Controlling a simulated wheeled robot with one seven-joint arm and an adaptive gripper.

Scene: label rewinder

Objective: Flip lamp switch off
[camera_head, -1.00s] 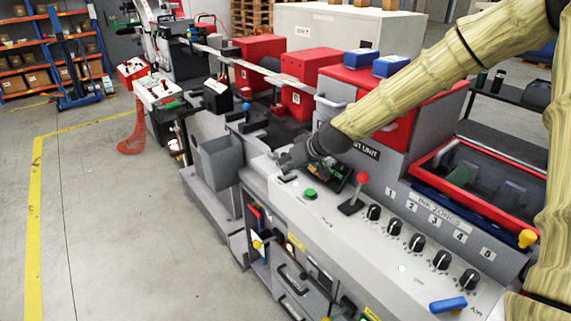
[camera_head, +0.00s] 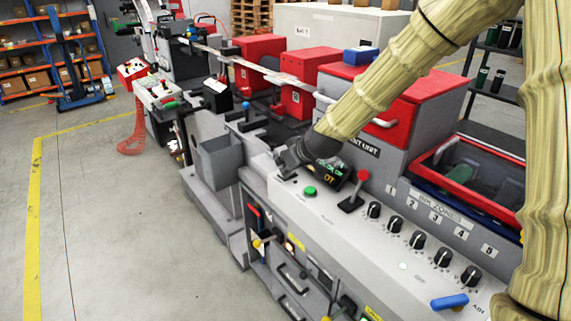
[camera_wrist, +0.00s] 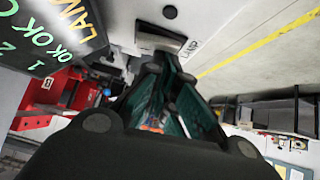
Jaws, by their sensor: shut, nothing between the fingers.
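The lamp switch (camera_wrist: 160,40) shows in the wrist view as a grey and dark piece on the pale panel, beside a small label reading LAMP (camera_wrist: 191,48). My gripper (camera_wrist: 163,62) has its green-padded fingers together and empty, with the tips right by the switch. Whether they touch it, and which way the switch is set, I cannot tell. In the head view my gripper (camera_head: 287,161) is low over the left end of the control panel (camera_head: 330,222), and it mostly hides the switch.
A small display (camera_head: 328,177) stands right beside my gripper. A green button (camera_head: 309,191), a red-knobbed lever (camera_head: 356,190) and several black dials (camera_head: 417,241) are on the same panel. A grey bin (camera_head: 221,160) hangs to the left.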

